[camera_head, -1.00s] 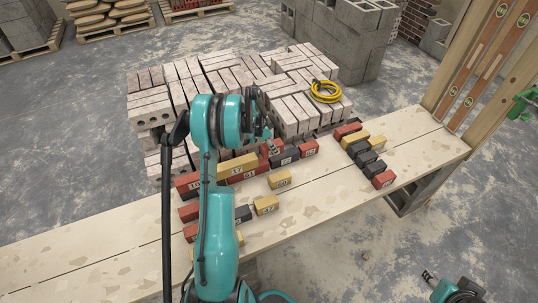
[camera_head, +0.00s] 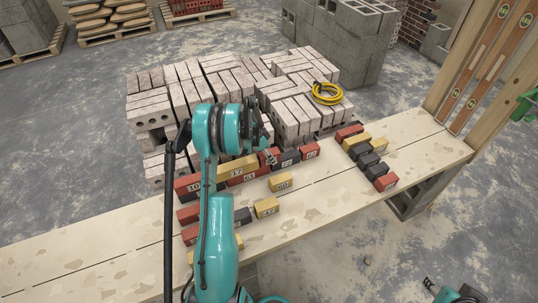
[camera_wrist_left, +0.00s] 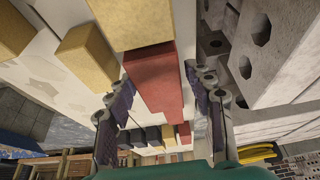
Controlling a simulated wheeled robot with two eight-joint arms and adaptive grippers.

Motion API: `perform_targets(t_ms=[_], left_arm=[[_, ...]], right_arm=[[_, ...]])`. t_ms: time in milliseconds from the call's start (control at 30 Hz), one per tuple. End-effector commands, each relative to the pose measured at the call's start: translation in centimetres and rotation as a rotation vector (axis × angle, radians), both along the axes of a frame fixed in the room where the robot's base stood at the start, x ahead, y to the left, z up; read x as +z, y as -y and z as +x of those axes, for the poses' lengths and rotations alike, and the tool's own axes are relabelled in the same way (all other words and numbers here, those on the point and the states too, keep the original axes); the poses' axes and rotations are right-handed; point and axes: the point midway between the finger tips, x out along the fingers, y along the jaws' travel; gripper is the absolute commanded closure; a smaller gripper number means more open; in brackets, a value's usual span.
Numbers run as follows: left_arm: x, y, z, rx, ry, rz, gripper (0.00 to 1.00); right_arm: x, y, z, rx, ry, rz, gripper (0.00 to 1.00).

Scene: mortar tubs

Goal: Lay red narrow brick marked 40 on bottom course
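My left gripper (camera_head: 268,158) is low over the back row of bricks on the plank. In the left wrist view its two fingers (camera_wrist_left: 160,95) are apart, on either side of a red brick (camera_wrist_left: 155,75); no firm contact shows. No number is readable on this brick, so I cannot tell if it is the one marked 40. In the head view the back row has a red brick marked 10 (camera_head: 190,188), a yellow brick marked 17 (camera_head: 237,168) on a red brick marked 61, a dark brick (camera_head: 288,159) and a red end brick (camera_head: 310,151). My right gripper (camera_head: 430,284) shows partly at bottom right.
Loose yellow bricks (camera_head: 280,181) lie in front of the row. Several mixed bricks (camera_head: 368,158) stand toward the right end of the plank (camera_head: 330,205). Stacked grey blocks (camera_head: 292,118) with a yellow coil (camera_head: 327,94) stand close behind. The plank's front middle is clear.

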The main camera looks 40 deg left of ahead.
Motion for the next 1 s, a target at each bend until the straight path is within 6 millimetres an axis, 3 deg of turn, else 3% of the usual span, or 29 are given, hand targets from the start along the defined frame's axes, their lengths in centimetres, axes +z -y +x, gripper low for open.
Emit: perform_targets(t_ms=[367,800,1000], left_arm=[[0.6,0.0,0.0,0.0,0.0,0.0,0.42],[8.8,-1.6,-3.0,0.002,0.0,-0.001,0.42],[11.1,-2.0,-3.9,0.001,0.0,0.0,0.42]], right_arm=[[0.5,0.0,0.0,0.0,0.0,0.0,0.6],[3.4,0.0,0.0,0.0,0.0,0.0,0.6],[4.0,0.0,0.0,0.0,0.0,0.0,0.6]])
